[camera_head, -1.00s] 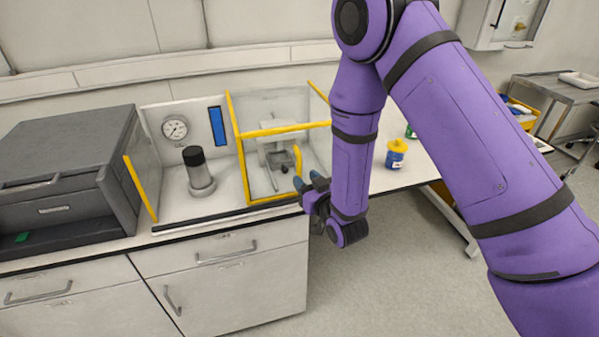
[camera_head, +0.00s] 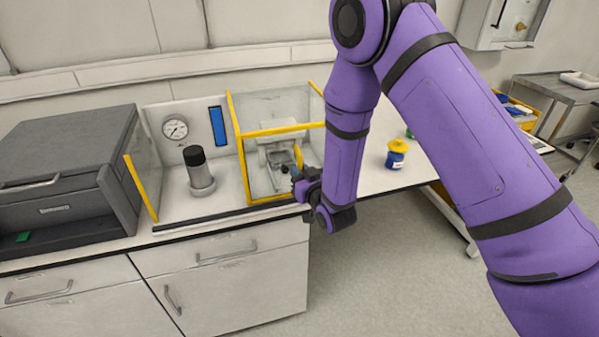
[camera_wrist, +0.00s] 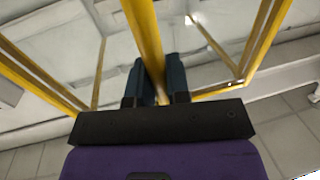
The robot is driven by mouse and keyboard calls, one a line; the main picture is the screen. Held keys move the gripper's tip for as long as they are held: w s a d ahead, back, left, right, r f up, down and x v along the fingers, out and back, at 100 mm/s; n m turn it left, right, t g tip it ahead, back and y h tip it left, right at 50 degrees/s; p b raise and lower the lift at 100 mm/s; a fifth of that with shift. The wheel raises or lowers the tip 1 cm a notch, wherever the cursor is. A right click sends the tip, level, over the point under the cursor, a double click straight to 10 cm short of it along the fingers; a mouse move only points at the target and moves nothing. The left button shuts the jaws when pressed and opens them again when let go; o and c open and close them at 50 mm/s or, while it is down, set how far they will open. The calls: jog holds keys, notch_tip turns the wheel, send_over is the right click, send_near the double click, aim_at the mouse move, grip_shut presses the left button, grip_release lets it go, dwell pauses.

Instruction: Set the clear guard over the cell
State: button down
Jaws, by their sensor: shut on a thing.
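The clear guard (camera_head: 272,131) is a see-through box with yellow edges. It stands on the bench right of the cell, with grey equipment showing through it. The cell holds a silver cylinder with a black cap (camera_head: 199,171), standing upright on the bench and uncovered at its front. My gripper (camera_head: 294,174) is at the guard's front right side, shut on its yellow upright bar. In the wrist view, the two dark fingers of my gripper (camera_wrist: 157,85) flank the yellow bar (camera_wrist: 144,35). The exact contact is partly hidden.
A pressure gauge (camera_head: 175,128) and a blue strip (camera_head: 217,126) are on the panel behind the cylinder. A yellow-edged clear side panel (camera_head: 141,187) and a dark grey machine (camera_head: 70,175) stand left. A black rail (camera_head: 205,219) runs along the front. A blue jar with yellow lid (camera_head: 396,155) stands right.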

jog(key=s+a, duration=0.4)
jog(key=a, duration=0.9)
jog(key=s+a, duration=0.4)
jog(key=a, duration=1)
jog(key=shift+a, duration=0.15)
jog(key=c, duration=1.2)
grip_release()
jog(key=shift+a, duration=0.15)
jog(key=shift+o, duration=0.5)
jog(key=v, duration=1)
jog(key=shift+s+d, duration=0.25)
jog(key=shift+s, duration=0.05)
